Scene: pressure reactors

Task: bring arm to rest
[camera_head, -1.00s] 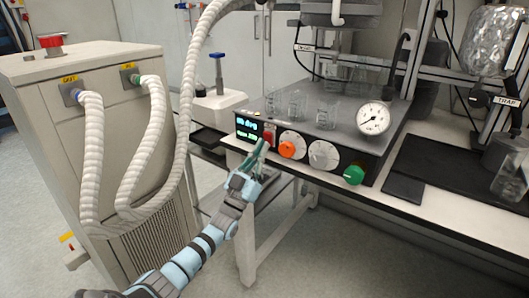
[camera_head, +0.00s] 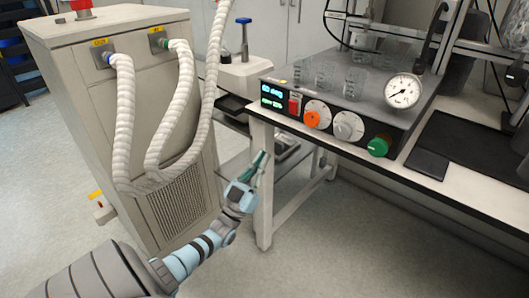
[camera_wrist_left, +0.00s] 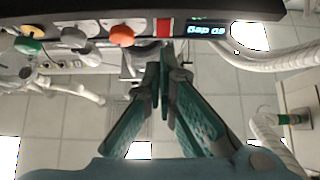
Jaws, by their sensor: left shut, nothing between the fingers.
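My left gripper (camera_head: 260,160) is shut and empty. It hangs in the air left of and below the front edge of the white table (camera_head: 258,112), apart from the control panel. In the left wrist view its two green fingers (camera_wrist_left: 165,60) come together just below the panel. The panel carries a lit display (camera_head: 272,97), a red switch (camera_head: 295,104), an orange knob (camera_head: 312,119), a grey knob (camera_head: 347,127) and a green knob (camera_head: 379,146). The switch (camera_wrist_left: 165,27) and display (camera_wrist_left: 207,30) also show in the left wrist view. My right gripper is out of view.
A round gauge (camera_head: 403,90) and glass beakers (camera_head: 355,80) sit on the panel's housing. Open floor (camera_head: 330,255) lies below and right of the arm.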

